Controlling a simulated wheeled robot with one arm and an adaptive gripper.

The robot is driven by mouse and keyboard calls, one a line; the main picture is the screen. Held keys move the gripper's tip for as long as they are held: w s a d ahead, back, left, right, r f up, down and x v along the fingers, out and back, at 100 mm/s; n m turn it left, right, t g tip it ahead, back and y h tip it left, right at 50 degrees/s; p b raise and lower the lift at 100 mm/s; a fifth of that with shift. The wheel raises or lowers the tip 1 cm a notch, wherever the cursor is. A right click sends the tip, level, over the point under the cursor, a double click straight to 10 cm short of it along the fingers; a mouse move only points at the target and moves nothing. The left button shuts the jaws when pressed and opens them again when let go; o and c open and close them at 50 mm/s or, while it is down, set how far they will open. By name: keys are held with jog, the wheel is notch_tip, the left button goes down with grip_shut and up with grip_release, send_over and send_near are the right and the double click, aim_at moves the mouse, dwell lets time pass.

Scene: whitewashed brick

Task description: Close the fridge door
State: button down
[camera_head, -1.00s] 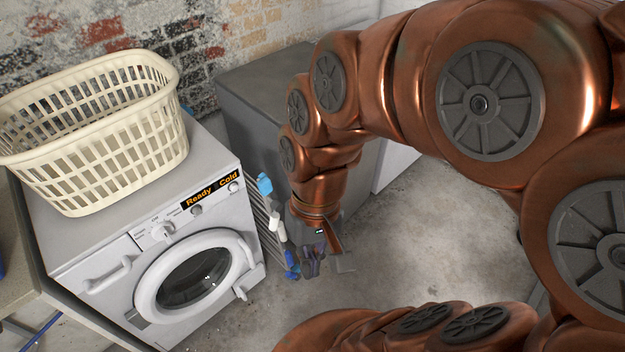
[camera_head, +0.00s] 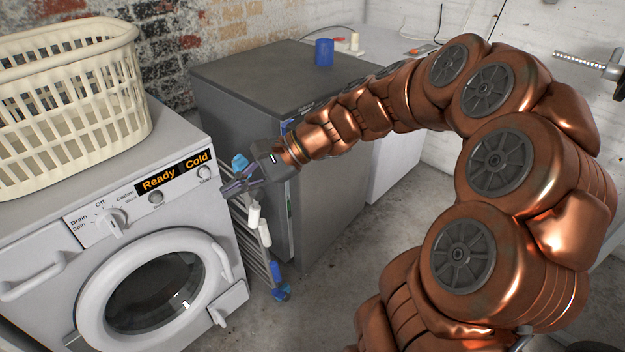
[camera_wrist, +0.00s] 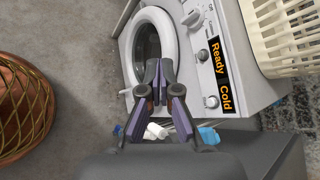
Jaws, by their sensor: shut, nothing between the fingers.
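A grey box-shaped unit with a dark flat top (camera_head: 265,85), which looks like the fridge, stands right of the washing machine in the head view. My arm crosses in front of it and hides part of its front, so I cannot tell how far its door is open. My gripper (camera_head: 230,190) is shut and empty. It points left, near the unit's front left edge and the washing machine's right corner. The wrist view shows the closed purple-grey fingers (camera_wrist: 160,75) over the washing machine. A grey surface fills the bottom of that view.
The washing machine (camera_head: 100,290) carries a cream laundry basket (camera_head: 60,100). A narrow rack (camera_head: 245,232) with white and blue bottles stands between the machine and the grey unit. A blue cup (camera_head: 323,52) stands on the unit. Floor (camera_head: 335,300) in front is clear.

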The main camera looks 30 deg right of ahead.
jog(key=w+d+f+m+t+h+b, duration=0.1)
jog(key=w+d+f+m+t+b, duration=0.3)
jog(key=d, duration=0.5)
jog(key=w+d+f+m+t+b, duration=0.3)
jog(key=d+f+m+b, duration=0.2)
jog(key=d+f+b, duration=0.3)
jog(key=w+d+f+m+t+h+b, duration=0.1)
jog(key=w+d+f+m+t+b, duration=0.25)
jog(key=d, duration=0.65)
jog(key=m+t+h+b, duration=0.25)
jog(key=m+b, duration=0.35)
jog(key=b, duration=0.4)
send_near(313, 161)
jog(key=w+a+r, duration=0.4)
jog(key=w+a, duration=0.1)
jog(key=a, duration=0.1)
jog(key=shift+w+f+n+h, duration=0.1)
jog(key=shift+w+n+h, duration=0.15)
jog(key=shift+h, duration=0.1)
